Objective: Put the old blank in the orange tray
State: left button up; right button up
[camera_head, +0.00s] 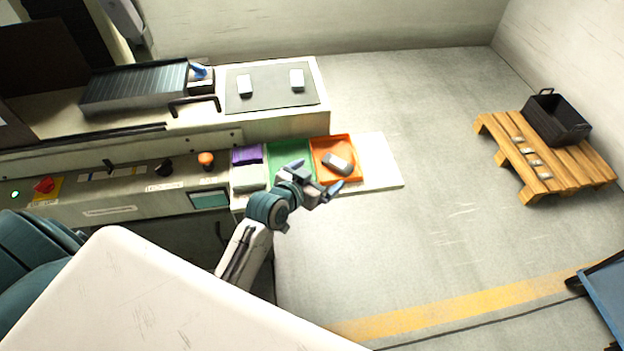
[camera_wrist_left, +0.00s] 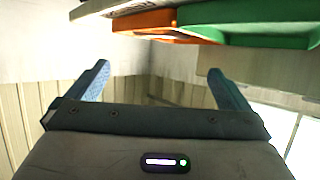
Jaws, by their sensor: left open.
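The orange tray (camera_head: 351,148) sits on a white shelf at the right end of the machine's front, beside a green tray (camera_head: 288,150). A grey block (camera_head: 338,162) lies tilted across the inside of the orange tray; it looks like the old blank. My left gripper (camera_head: 316,177) is open and empty at the near edge of the trays, apart from the block as far as I can tell. In the left wrist view its two fingers (camera_wrist_left: 160,78) stand wide apart with nothing between them. That view shows the orange tray (camera_wrist_left: 140,22) and green tray at the top.
Two pale blocks (camera_head: 245,86) and (camera_head: 297,79) rest on a grey mat (camera_head: 272,97) on the machine table. A purple item (camera_head: 246,154) lies left of the green tray. A pallet (camera_head: 540,165) with a black crate (camera_head: 556,119) stands right. The floor between is clear.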

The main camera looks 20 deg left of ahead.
pick_arm(q)
jog(key=shift+v, duration=1.15)
